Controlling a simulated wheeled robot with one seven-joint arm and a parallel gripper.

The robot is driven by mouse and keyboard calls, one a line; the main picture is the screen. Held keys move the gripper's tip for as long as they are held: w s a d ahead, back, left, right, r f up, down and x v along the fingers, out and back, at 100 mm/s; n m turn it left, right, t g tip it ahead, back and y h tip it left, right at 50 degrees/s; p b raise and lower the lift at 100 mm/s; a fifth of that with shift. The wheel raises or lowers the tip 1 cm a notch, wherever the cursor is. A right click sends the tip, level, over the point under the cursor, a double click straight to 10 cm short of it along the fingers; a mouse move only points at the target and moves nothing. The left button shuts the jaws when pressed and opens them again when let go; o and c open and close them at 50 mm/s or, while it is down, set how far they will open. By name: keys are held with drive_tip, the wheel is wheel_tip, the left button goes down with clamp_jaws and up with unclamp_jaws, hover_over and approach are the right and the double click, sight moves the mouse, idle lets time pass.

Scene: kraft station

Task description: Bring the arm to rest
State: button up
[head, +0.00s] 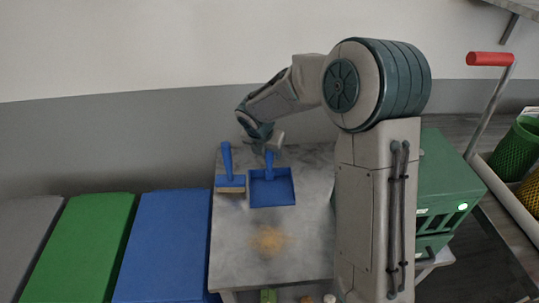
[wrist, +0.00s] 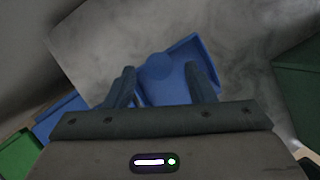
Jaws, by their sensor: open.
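My gripper (head: 266,143) is at the end of my bent arm, over the back of the grey table (head: 230,275). In the wrist view its two fingers (wrist: 159,75) are apart. The blue dustpan (head: 272,188) lies on the table in front of it, its handle toward the gripper. In the wrist view the dustpan (wrist: 176,90) shows between and beyond the fingers, and I cannot tell whether they touch its handle. A blue hand brush (head: 229,182) with pale bristles is just left of the dustpan.
A tan pile of crumbs (head: 270,240) lies on the table. Blue (head: 165,240) and green (head: 85,240) padded surfaces are at the left. A green box (head: 450,190) stands at the right, near a red-handled cart (head: 490,59). Small items sit at the table's front edge.

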drive_tip(key=v, duration=1)
drive_tip(key=s+d+r+m+y, duration=0.1)
drive_tip(key=s+d+m, duration=0.4)
drive_tip(key=s+m, duration=0.8)
drive_tip(key=s+d+r+m+g+y, duration=0.1)
drive_tip(key=s+d+m, duration=0.5)
drive_tip(key=s+m, duration=0.7)
drive_tip(key=m, duration=0.4)
drive_tip(key=shift+m, duration=0.3)
